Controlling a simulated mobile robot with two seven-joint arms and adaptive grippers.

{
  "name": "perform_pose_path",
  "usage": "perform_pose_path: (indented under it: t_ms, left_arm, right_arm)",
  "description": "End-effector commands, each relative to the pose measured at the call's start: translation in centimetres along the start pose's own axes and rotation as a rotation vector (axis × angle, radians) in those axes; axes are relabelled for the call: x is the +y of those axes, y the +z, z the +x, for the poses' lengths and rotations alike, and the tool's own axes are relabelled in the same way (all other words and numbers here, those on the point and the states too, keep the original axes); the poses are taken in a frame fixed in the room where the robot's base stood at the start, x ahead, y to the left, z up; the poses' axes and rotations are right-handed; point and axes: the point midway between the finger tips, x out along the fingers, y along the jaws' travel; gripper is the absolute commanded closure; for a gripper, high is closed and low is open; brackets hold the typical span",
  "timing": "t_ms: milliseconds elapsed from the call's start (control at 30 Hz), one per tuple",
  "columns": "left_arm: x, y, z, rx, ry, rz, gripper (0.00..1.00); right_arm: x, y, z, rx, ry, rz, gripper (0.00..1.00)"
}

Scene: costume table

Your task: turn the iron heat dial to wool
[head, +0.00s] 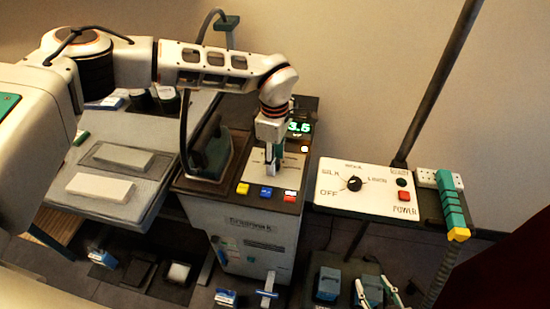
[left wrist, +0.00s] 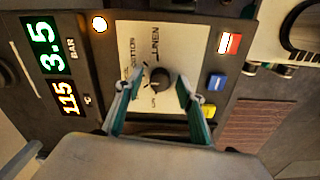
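A black dial (left wrist: 159,78) sits on a white label plate (left wrist: 135,38) on the steam station, seen in the left wrist view. The plate reads LINEN and COTTON; its other labels are partly hidden or too small to read. My left gripper (left wrist: 156,82) is open, with a teal finger on each side of this dial and visible gaps beside it. In the head view my left gripper (head: 271,168) points down over the station and hides the dial. My right gripper (head: 378,291) appears open at the bottom edge.
The dark iron (head: 212,150) stands left of my left gripper. Yellow (head: 243,188), blue (head: 265,192) and red-white (head: 290,196) buttons line the station's front edge. A lit display (head: 300,127) is behind. A teal-and-yellow handle (head: 453,205) is right of the panel.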

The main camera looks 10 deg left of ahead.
Motion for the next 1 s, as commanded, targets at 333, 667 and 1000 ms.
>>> perform_pose_path:
  t_ms: [333, 667, 1000]
  left_arm:
    - [0.0, 0.0, -0.2, 0.0, 0.0, -0.001, 0.62]
    - [0.1, 0.0, -5.3, 0.0, 0.004, 0.001, 0.62]
    - [0.0, 0.0, -11.0, 0.001, 0.001, -0.001, 0.62]
  right_arm:
    - [0.1, 0.2, 0.0, -0.003, 0.001, -0.002, 0.6]
    - [0.0, 0.1, 0.0, -0.002, 0.0, -0.001, 0.6]
    - [0.0, 0.1, 0.0, -0.001, 0.0, 0.0, 0.6]
